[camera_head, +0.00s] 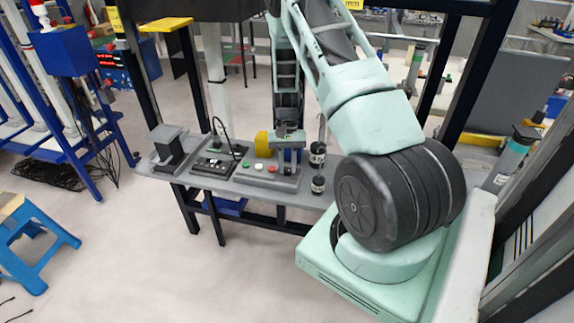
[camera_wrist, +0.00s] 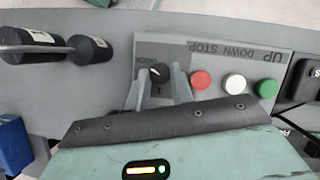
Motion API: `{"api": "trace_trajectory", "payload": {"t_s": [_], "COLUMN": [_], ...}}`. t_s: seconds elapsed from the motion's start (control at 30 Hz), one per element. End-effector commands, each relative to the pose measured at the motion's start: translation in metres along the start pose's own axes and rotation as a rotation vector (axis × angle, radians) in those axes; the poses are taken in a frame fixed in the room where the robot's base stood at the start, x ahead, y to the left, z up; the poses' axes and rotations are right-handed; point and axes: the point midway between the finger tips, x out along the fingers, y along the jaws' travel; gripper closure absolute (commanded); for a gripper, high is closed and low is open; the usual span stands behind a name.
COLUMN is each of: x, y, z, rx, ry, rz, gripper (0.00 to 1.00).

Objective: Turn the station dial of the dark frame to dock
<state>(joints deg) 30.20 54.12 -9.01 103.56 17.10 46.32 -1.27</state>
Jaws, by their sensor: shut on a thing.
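The station panel (camera_head: 268,178) is a grey box on the bench, with a row of green, white and red buttons. It also shows in the wrist view (camera_wrist: 212,57). The station dial (camera_wrist: 160,73) is a small black knob at the row's end, beside the red button (camera_wrist: 200,80). My gripper (camera_wrist: 161,88) is shut on the dial, with one grey finger on each side. In the head view my gripper (camera_head: 290,163) comes down over the dial end and hides the dial. The lettering by the dial is too small to read.
Two black cylinders (camera_head: 317,165) stand close to the panel's right end. A dark control box (camera_head: 216,164) with a cable and a dark grey block (camera_head: 167,146) are on the bench to the left. Dark posts (camera_head: 137,70) rise behind the bench. A blue stool (camera_head: 33,235) stands at left.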

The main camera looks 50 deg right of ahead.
Motion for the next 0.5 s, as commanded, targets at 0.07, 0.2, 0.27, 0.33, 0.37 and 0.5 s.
{"api": "trace_trajectory", "payload": {"t_s": [0.07, 0.2, 0.27, 0.33, 0.37, 0.5], "x": [-0.0018, -0.0020, -0.0020, -0.0021, -0.0022, -0.0022], "y": [-0.0002, 0.0002, 0.0002, 0.0002, 0.0002, 0.0002], "z": [-0.0016, -0.0017, -0.0017, -0.0017, -0.0017, -0.0018], "rx": [0.021, 0.045, 0.050, 0.054, 0.055, 0.055], "ry": [0.006, 0.007, 0.007, 0.007, 0.007, 0.007], "rz": [-0.011, -0.020, -0.023, -0.024, -0.024, -0.025], "gripper": [1.00, 1.00, 1.00, 1.00, 1.00, 1.00]}}
